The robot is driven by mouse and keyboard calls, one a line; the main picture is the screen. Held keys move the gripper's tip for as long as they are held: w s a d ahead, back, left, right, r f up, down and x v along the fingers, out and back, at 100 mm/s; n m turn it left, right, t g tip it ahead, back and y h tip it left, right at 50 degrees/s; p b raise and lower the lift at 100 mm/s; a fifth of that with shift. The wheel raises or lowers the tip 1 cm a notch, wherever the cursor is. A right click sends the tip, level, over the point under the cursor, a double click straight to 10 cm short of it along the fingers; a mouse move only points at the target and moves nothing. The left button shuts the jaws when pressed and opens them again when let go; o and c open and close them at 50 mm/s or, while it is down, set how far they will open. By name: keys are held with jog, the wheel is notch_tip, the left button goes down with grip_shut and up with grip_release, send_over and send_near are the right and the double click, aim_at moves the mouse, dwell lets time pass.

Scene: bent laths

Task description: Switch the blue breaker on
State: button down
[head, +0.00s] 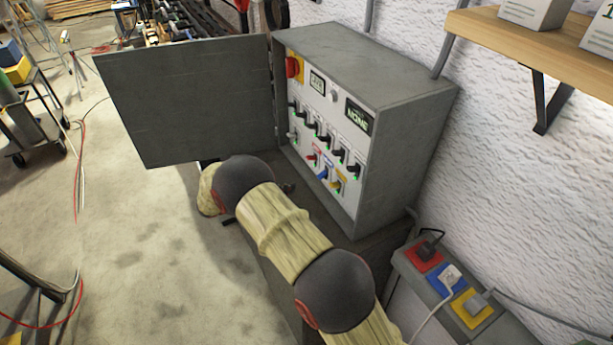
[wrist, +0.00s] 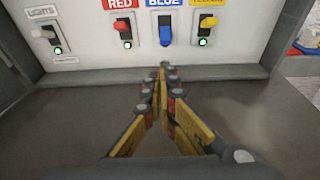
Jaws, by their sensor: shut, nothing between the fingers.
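The blue breaker (wrist: 165,36) is a blue lever under the BLUE label (wrist: 164,3) in the wrist view. It points down, and no green light shows at it. In the head view the blue breaker (head: 322,174) is in the bottom row of the panel, between red and yellow. My gripper (wrist: 163,68) is shut and empty. Its fingertips are below the blue lever in the picture, with a gap between them. In the head view my gripper is mostly hidden behind my arm.
The red breaker (wrist: 124,30) and yellow breaker (wrist: 206,26) flank the blue one, each with a green light. A lights switch (wrist: 45,35) is further left. The open cabinet door (head: 190,100) stands left of the grey cabinet (head: 405,130). A socket box (head: 410,275) is at lower right.

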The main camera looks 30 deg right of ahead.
aim_at(322, 175)
dwell(0.3)
jog(key=x, duration=1)
jog(key=shift+p, duration=0.4)
jog(key=shift+r, duration=0.1)
jog(key=shift+a+r+y+p, duration=0.1)
jog(key=shift+r+y+p, duration=0.1)
jog(key=shift+y+p, duration=0.1)
jog(key=shift+a+r+y+p, duration=0.1)
jog(key=shift+r+y+p, duration=0.1)
jog(key=shift+y+p, duration=0.2)
jog(key=shift+a+r+y+p, duration=0.25)
jog(key=shift+r+y+p, duration=0.55)
jog(key=shift+y+p, duration=0.15)
jog(key=y+p, duration=0.2)
jog(key=r+y+p, duration=0.1)
jog(key=p, duration=0.1)
jog(key=shift+a+r+y, duration=0.3)
jog(key=shift+y, duration=0.05)
